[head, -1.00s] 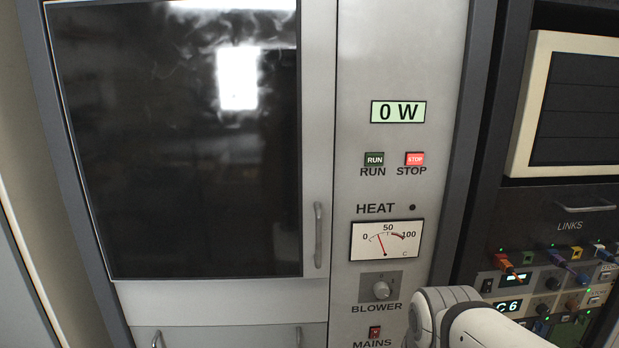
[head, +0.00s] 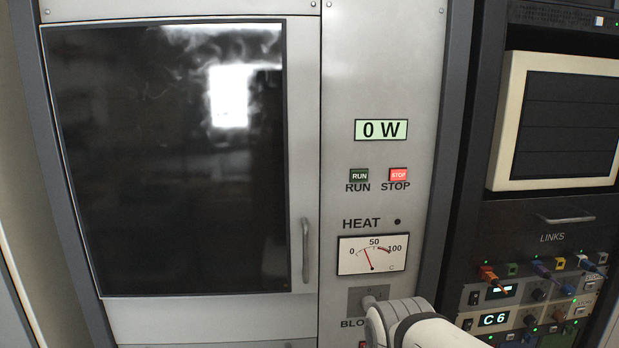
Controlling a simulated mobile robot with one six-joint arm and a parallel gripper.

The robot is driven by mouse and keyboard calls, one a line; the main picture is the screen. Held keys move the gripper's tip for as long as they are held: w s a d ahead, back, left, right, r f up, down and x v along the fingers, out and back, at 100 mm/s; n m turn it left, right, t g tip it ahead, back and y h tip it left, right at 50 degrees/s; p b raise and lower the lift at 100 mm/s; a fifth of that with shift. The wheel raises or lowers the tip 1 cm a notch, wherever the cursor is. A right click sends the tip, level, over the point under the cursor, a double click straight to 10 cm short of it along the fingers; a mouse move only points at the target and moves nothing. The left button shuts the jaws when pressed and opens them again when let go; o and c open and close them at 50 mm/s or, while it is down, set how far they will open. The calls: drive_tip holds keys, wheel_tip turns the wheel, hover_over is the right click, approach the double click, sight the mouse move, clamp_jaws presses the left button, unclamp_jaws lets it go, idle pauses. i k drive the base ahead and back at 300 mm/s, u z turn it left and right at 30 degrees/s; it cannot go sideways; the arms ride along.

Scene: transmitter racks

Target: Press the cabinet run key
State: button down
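The run key (head: 359,175) is a small dark green button marked RUN on the grey cabinet panel, above its printed RUN label. It looks dark beside the lit red STOP key (head: 398,174) to its right. The display (head: 381,130) above reads 0 W. My white arm reaches in from the bottom edge, below the keys and in front of the blower knob area. My gripper itself does not show in this view.
A heat meter (head: 372,254) sits below the keys. The blower plate (head: 356,299) is partly hidden by my arm. A door handle (head: 306,250) stands out at left. At right, a links rack (head: 530,295) has cables plugged in. The panel around the keys is clear.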

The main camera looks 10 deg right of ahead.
sight(357, 175)
drive_tip(key=u, duration=2.4)
drive_tip(key=k, duration=1.45)
drive_tip(key=z, duration=1.75)
drive_tip(key=i, duration=0.5)
drive_tip(key=z, duration=0.05)
